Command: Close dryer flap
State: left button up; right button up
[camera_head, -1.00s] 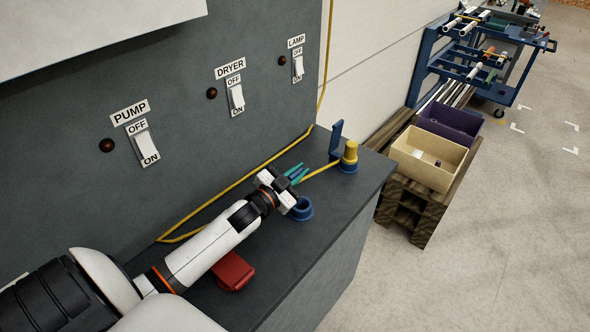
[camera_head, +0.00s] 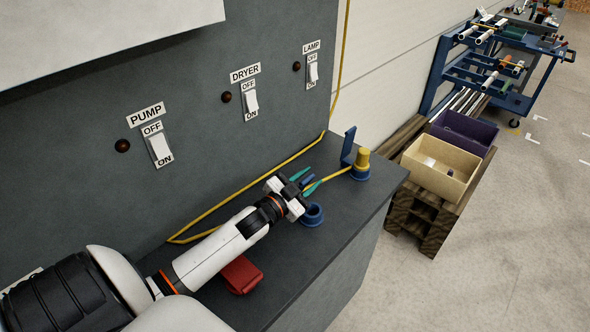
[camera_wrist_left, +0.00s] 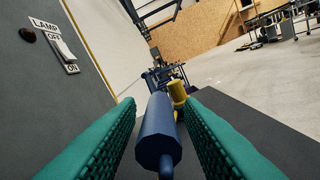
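Nothing in view is labelled as a flap. A yellow lever (camera_head: 337,174) runs from a yellow cap on a blue base (camera_head: 362,163) toward my left gripper (camera_head: 305,182). Its blue grip (camera_wrist_left: 158,135) lies between the green fingers in the left wrist view. The fingers are open on either side of the grip, with a visible gap on both sides. The yellow cap also shows beyond it in the wrist view (camera_wrist_left: 177,92). The DRYER switch (camera_head: 251,102) is on the grey panel. My right gripper is out of view.
A blue upright bracket (camera_head: 348,147) stands behind the yellow cap. A blue ring-shaped cup (camera_head: 312,214) is beside my gripper, and a red block (camera_head: 242,274) lies nearer. A yellow cable (camera_head: 250,176) runs along the panel. Bins (camera_head: 440,170) stand beyond the counter.

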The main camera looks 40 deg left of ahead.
pick_arm(q)
jog(key=s+a+p, duration=0.1)
jog(key=s+p, duration=0.2)
jog(key=s, duration=0.8)
jog(key=shift+p, duration=0.35)
